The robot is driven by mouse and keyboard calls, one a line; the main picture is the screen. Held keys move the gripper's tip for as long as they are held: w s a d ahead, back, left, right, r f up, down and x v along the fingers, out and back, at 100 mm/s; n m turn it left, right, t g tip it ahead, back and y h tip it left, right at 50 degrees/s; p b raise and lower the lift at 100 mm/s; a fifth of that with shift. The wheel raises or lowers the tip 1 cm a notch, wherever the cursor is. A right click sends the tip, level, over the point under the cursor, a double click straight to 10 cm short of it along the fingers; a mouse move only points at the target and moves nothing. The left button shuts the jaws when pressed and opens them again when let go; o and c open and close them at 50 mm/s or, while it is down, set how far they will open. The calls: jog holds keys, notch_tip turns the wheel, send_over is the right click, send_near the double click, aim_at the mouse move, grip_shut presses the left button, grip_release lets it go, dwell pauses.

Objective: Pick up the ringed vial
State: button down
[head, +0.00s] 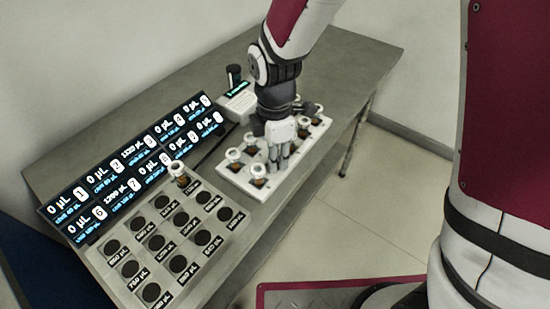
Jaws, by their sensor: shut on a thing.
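Several amber vials with white tops stand in a white rack (232,176) on the bench; two of them (258,171) (234,155) show at its near left end. My gripper (279,162) points down into the middle of this rack. It is shut on a vial, which its fingers mostly hide. I cannot make out a ring marking on any vial, so I cannot tell which one is the ringed vial. More vials at the rack's far end are partly hidden behind my gripper.
A grey tray (208,262) with dark round wells and volume labels lies at the front left; one vial (179,172) stands at its far corner. A display panel (130,172) with numbered volumes is behind it. A small device (238,101) stands behind the rack. The far right bench top is clear.

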jog(key=shift+r, duration=0.1)
jog(key=shift+r+p, duration=0.4)
jog(key=shift+r, duration=0.15)
jog(key=r, duration=0.1)
jog(key=s+p, duration=0.1)
jog(key=r+p, duration=0.1)
jog(key=shift+s+d+r, duration=0.15)
jog(key=shift+d+r, duration=0.1)
jog(key=shift+r, duration=0.1)
jog(key=s+d+p, duration=0.2)
jog(key=s+p, duration=0.1)
jog(key=s, duration=0.3)
jog(key=s+d+r+p, duration=0.1)
jog(key=s+d+p, duration=0.2)
jog(key=s, duration=0.4)
jog(key=shift+s+d, duration=0.25)
jog(key=shift+s, duration=0.05)
